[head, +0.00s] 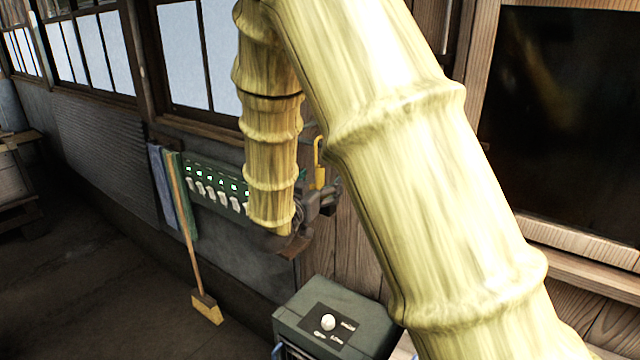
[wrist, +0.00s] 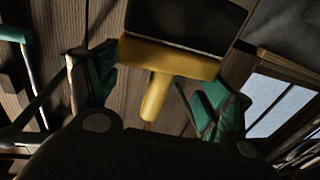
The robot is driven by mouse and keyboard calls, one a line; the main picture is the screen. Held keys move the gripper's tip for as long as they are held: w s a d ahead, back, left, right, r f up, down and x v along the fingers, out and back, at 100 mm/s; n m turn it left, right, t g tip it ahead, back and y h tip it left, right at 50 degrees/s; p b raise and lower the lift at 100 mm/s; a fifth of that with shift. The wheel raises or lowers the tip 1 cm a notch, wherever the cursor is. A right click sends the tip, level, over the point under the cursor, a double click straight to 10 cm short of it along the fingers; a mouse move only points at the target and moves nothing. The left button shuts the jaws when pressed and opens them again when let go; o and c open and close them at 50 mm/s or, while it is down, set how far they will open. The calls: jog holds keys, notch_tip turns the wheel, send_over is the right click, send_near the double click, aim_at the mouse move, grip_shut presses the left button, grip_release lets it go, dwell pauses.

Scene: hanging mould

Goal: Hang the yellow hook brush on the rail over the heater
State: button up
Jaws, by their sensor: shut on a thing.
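The yellow hook brush (wrist: 170,58) shows in the wrist view, with a yellow block, a dark bristle side and a yellow handle. The handle runs down between the green-padded fingers of my gripper (wrist: 152,98), which is shut on the brush. In the head view a yellow hook (head: 320,165) stands up above my gripper (head: 318,205), which is partly hidden behind my arm. The grey-green heater (head: 335,318), with a white knob on top, stands below and right of the gripper. I cannot make out the rail over the heater; my arm covers much of that wall.
A green switch panel (head: 215,187) is on the wall left of my gripper. A long-handled broom (head: 190,245) leans near hanging blue and green cloths (head: 165,190). A dark framed panel (head: 560,125) is at the right. The floor (head: 100,290) at left is clear.

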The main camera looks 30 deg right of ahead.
jog(key=o, duration=1)
jog(key=shift+o, duration=0.2)
jog(key=v, duration=1.2)
jog(key=shift+f, duration=0.1)
